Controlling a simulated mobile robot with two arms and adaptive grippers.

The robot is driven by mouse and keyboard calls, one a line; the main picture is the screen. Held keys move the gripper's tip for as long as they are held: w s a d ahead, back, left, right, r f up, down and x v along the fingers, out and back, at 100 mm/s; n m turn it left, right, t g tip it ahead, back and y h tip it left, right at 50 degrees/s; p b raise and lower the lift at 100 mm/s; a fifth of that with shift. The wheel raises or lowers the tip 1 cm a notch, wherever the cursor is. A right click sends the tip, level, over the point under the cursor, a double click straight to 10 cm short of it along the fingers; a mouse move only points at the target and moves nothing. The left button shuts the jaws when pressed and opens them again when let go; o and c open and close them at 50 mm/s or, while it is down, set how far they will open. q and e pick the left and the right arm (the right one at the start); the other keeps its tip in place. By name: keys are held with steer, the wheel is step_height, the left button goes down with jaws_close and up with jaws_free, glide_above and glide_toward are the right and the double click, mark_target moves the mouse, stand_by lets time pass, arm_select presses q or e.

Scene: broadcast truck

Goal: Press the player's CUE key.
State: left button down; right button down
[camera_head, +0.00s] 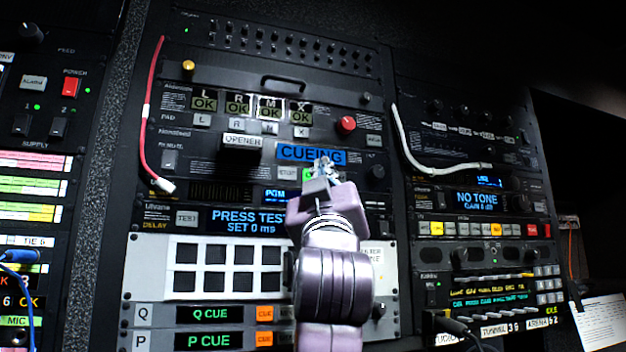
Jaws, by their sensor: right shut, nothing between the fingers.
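The player (200,150) is a black rack unit with a cartridge labelled OPENER (243,141) and a blue display (300,153) reading CUEING. Below the display are a small pale key (287,173) and a green-lit key (307,174), partly covered by my right gripper; their lettering is too small to read. My right gripper (323,164) is shut and empty, its fingertips in front of the lower edge of the display, beside the green-lit key. I cannot tell whether they touch the panel. My left gripper is not in view.
Other keys lie close by: L, R, M and X keys under OK lamps (238,105), a red knob (346,124), and a TEST key (187,217). Orange CUE keys (264,313) sit on the lower strips. A red cable (148,115) and a white cable (410,148) hang at the sides.

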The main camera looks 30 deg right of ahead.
steer(key=shift+s+a+b, duration=0.15)
steer(key=shift+s+a, duration=0.05)
steer(key=shift+s, duration=0.5)
steer(key=shift+s+a+b, duration=0.15)
steer(key=shift+s, duration=0.5)
